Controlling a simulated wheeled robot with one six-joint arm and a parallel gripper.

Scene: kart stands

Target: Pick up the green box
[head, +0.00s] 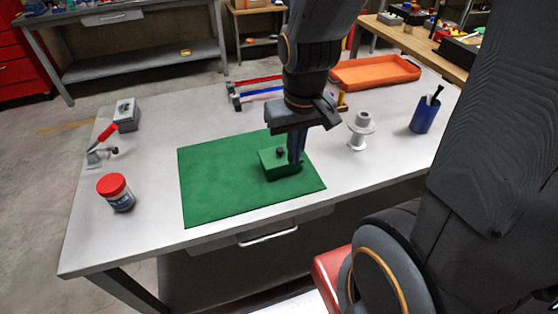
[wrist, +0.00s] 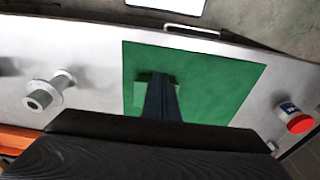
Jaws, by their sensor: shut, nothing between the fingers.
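The green box (head: 276,166) sits on the green mat (head: 215,185), toward its right side, with a small dark knob on top. My gripper (head: 297,160) points down at the right part of the box in the head view. Its fingers are shut together and hold nothing. In the wrist view the shut fingers (wrist: 162,92) cover much of the green box (wrist: 140,97), which shows to their left on the mat (wrist: 215,75). I cannot tell whether the fingertips touch the box.
A white spool (head: 360,132) and a blue cup (head: 425,115) with pens stand right of the mat. A red-lidded jar (head: 116,193) and a red-handled clamp (head: 103,143) are at the left. An orange tray (head: 375,72) lies behind. The mat's left part is clear.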

